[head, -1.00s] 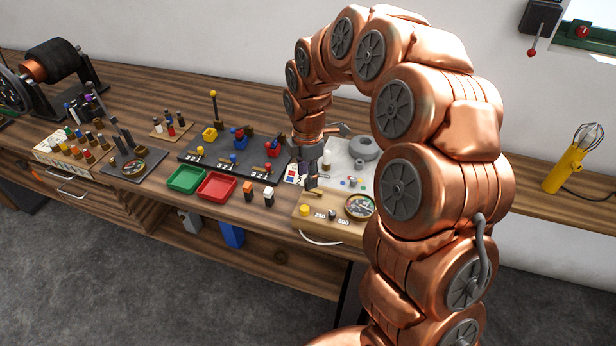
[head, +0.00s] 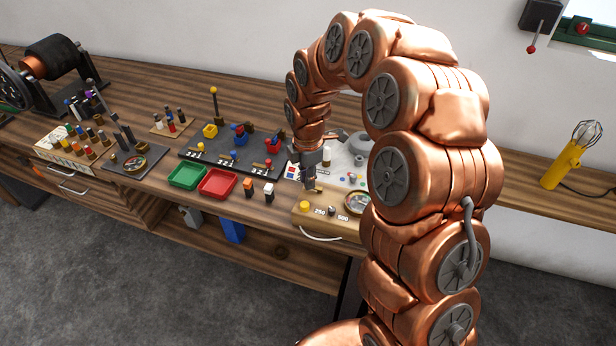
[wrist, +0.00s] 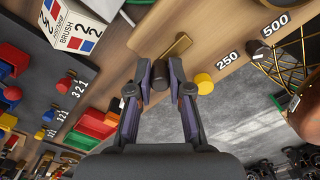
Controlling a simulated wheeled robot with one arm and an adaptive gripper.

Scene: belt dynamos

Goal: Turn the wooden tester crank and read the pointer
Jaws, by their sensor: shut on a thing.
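The wooden tester (head: 322,226) is a pale box at the bench's front edge, marked 250 and 500, with a yellow button (head: 304,206). Its round dial (head: 354,205) is partly covered by my arm in the head view, and I cannot read the pointer. In the wrist view the crank's brass arm (wrist: 178,46) lies on the tester's wooden top. My gripper (wrist: 160,73) is shut on the dark crank knob (wrist: 160,79), one finger on each side. In the head view my gripper (head: 311,180) is over the tester's left part.
A green tray (head: 187,177) and a red tray (head: 217,184) lie left of the tester. Two small upright blocks stand between the red tray and the tester. A dark board (head: 222,165) with coloured parts is behind the trays. A yellow lamp (head: 564,165) stands far right.

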